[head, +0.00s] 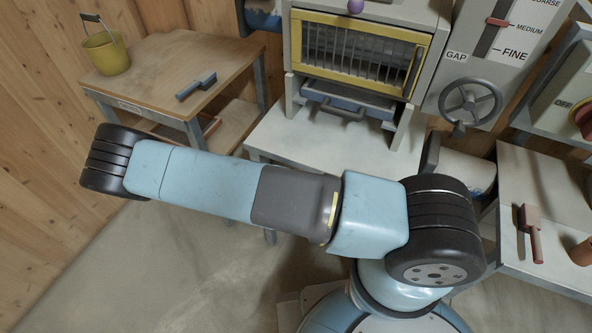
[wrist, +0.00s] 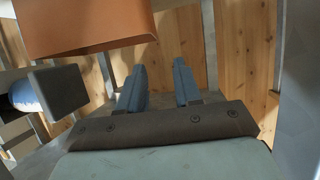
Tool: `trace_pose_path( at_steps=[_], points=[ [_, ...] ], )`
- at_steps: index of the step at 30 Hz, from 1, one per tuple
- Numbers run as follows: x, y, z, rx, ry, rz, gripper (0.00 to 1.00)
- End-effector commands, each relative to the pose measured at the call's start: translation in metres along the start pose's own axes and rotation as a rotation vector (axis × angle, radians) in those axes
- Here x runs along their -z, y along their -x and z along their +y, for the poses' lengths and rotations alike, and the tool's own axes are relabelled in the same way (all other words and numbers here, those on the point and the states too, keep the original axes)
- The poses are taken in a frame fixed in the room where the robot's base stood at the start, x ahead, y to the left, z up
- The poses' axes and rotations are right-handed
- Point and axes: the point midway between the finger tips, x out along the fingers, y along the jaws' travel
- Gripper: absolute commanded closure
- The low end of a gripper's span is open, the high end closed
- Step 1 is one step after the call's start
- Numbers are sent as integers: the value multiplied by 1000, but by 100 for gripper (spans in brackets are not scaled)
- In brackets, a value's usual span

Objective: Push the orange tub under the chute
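In the wrist view, the orange tub (wrist: 85,22) fills the upper left, partly cut off by the frame's top edge. My gripper (wrist: 160,68) shows its two blue fingers apart with nothing between them. The tub's lower edge lies up and to the left of the fingertips; I see no clear contact, though the gap is hard to judge. In the head view my arm crosses the middle, and neither my gripper nor the orange tub can be made out. No chute can be clearly identified.
The mixer's yellow-framed grille (head: 359,54) stands above a blue drawer (head: 348,101). A wooden table (head: 150,78) at left bears a yellow bucket (head: 106,52) and a blue-handled brush (head: 196,86). A right-hand bench holds a red brush (head: 531,230). Wrist view: a dark block (wrist: 58,92) stands left of the fingers.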

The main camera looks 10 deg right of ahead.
Motion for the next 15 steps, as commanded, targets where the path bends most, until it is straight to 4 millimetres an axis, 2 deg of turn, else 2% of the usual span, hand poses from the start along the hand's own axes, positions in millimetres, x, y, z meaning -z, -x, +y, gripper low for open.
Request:
trace_pose_path(
  at_steps=[11, 15],
  points=[
    [6, -20, 11, -32, -12, 1, 66],
    [6, -37, 12, -33, -12, 2, 66]
  ],
)
